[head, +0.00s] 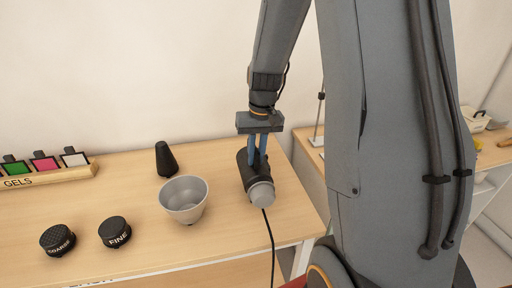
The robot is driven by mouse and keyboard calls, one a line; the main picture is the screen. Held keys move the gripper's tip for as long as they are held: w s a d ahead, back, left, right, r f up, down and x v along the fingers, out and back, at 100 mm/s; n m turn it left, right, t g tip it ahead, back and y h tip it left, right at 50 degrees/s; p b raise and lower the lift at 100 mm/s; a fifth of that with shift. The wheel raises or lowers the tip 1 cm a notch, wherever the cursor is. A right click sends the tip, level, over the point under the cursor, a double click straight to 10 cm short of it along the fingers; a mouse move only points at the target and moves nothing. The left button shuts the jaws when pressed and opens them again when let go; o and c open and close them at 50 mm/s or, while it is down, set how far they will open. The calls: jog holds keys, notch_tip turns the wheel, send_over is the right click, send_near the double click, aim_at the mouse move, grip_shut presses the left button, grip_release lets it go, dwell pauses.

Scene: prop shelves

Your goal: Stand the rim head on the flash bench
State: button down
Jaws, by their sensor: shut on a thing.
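The rim head, by its look a black cylindrical flash head (258,181) with a pale grey-white front end and a black cord, is at the right end of the wooden bench (130,226) in the head view. My gripper (257,158) points down from above with its blue fingers shut on the flash head's upper body. The flash head is tilted, its pale end toward the front. I cannot tell whether it touches the bench top. The gripper fingers hide part of its body.
A grey bowl-shaped reflector (184,198) stands left of the flash head, with a black cone (166,159) behind it. Two black round grids, COARSE (57,240) and FINE (115,232), lie front left. A GELS rack (48,176) stands at left. Another table (484,150) is at right.

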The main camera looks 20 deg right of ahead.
jog(key=shift+f, duration=0.1)
dwell(0.3)
jog(key=c, duration=1.7)
grip_release()
jog(key=r+b, duration=0.1)
jog(key=r, duration=0.2)
jog(key=r+b, duration=0.1)
jog(key=r, duration=0.3)
jog(key=r+b, duration=0.1)
jog(key=r, duration=0.3)
jog(key=shift+s+d, duration=0.2)
jog(key=shift+d, duration=0.2)
jog(key=s+a+f, duration=0.3)
jog(key=s, duration=0.1)
jog(key=s+a+f+n, duration=0.1)
jog(key=s+a+f, duration=0.2)
jog(key=s+f, duration=0.1)
jog(key=s+a+f+n+t, duration=0.1)
jog(key=s+a+f, duration=0.2)
jog(key=s, duration=0.2)
jog(key=shift+s+a+f+h, duration=0.15)
jog(key=shift+f+h, duration=0.15)
jog(key=shift+h, duration=0.1)
